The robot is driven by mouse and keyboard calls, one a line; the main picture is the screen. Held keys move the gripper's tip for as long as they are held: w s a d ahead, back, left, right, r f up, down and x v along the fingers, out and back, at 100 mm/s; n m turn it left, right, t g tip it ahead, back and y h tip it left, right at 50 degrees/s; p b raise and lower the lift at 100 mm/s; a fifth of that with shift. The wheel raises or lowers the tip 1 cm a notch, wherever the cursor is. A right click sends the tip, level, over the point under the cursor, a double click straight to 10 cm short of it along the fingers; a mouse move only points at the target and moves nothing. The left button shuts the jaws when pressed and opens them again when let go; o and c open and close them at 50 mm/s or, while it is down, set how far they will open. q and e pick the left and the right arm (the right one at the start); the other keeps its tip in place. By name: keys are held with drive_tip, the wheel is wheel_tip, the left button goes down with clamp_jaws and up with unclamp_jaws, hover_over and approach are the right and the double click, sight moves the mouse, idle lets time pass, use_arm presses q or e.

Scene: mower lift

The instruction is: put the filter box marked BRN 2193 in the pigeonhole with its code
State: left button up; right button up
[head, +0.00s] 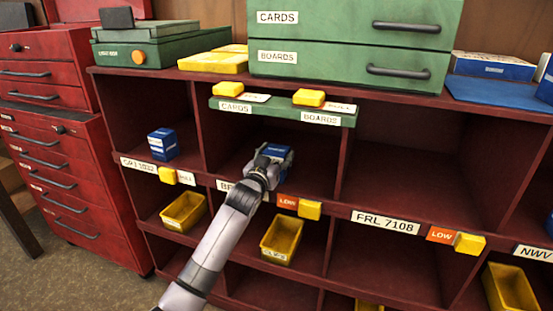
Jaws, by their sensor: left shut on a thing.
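My left gripper (272,161) reaches into the upper middle pigeonhole of the dark red shelf (338,212). It is shut on a small blue filter box (283,152), which is inside that hole. The gripper hides part of the box, and its marking is not readable. I cannot tell whether the box touches the hole's floor. The code label (226,186) under this hole starts with "BR"; my arm covers the rest. My right gripper is not in view.
Another blue box (163,144) sits in the pigeonhole to the left, labelled GRJ 1032 (138,165). The hole above FRL 7108 (385,222) looks empty. Yellow bins (282,240) stand in the lower row. Yellow blocks and LOW tags sit along the shelf edge. Green cases (350,70) stand on top.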

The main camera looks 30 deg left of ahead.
use_arm(q)
drive_tip(key=shift+f, duration=0.15)
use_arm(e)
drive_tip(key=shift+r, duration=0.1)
use_arm(q)
drive_tip(key=o, duration=1.4)
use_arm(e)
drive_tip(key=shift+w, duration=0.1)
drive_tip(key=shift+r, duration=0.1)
